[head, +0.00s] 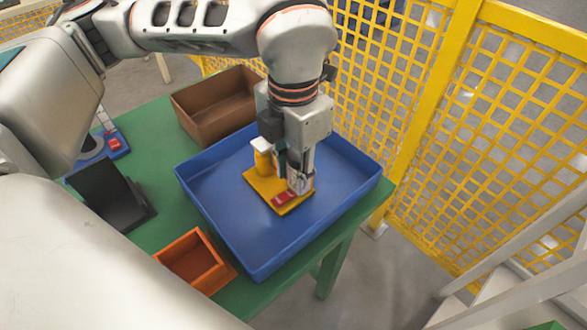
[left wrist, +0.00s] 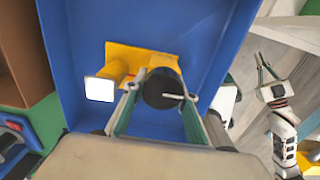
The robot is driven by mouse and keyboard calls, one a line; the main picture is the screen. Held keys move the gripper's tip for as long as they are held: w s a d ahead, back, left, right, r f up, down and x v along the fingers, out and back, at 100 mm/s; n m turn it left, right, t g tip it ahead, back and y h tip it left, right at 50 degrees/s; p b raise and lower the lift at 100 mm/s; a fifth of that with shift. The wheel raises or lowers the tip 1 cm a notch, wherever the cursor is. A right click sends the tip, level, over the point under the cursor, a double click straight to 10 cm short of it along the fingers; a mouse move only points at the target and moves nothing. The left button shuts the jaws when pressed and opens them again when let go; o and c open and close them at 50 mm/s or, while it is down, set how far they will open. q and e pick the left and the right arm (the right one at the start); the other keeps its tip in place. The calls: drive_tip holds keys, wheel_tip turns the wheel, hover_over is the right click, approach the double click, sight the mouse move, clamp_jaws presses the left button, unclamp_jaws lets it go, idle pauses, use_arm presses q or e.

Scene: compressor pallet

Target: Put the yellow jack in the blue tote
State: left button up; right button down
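The yellow jack (head: 265,188) has a flat yellow base with a red patch, a yellow post with a white top, and a black round knob. It is inside the blue tote (head: 220,230), over the middle of its floor. I cannot tell whether its base touches the floor. My left gripper (head: 293,180) points down at the jack. In the left wrist view its fingers (left wrist: 162,100) are closed on both sides of the knob of the jack (left wrist: 150,57). My right gripper (left wrist: 266,70) shows empty and open, outside the tote.
A brown box (head: 205,110) stands behind the tote on the green table (head: 150,120). An orange bin (head: 195,262) and a black holder (head: 112,195) stand to the left. A blue item with a red patch (head: 115,145) lies farther left. Yellow mesh fencing (head: 490,130) is on the right.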

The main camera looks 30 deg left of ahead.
sight(294, 156)
use_arm(q)
drive_tip(key=o, duration=0.4)
use_arm(e)
drive_tip(key=shift+f, duration=0.1)
drive_tip(key=shift+d+f, duration=0.1)
drive_tip(key=shift+f, duration=0.05)
use_arm(q)
wheel_tip(294, 156, up, 5)
drive_tip(key=shift+r+p, duration=0.15)
drive_tip(key=shift+p, duration=0.5)
wheel_tip(294, 156, up, 6)
drive_tip(key=shift+f+p, duration=0.15)
drive_tip(key=shift+p, duration=0.4)
drive_tip(key=shift+r, duration=0.65)
use_arm(e)
drive_tip(key=shift+s+d, duration=0.35)
drive_tip(key=shift+s, duration=0.25)
drive_tip(key=shift+w, duration=0.2)
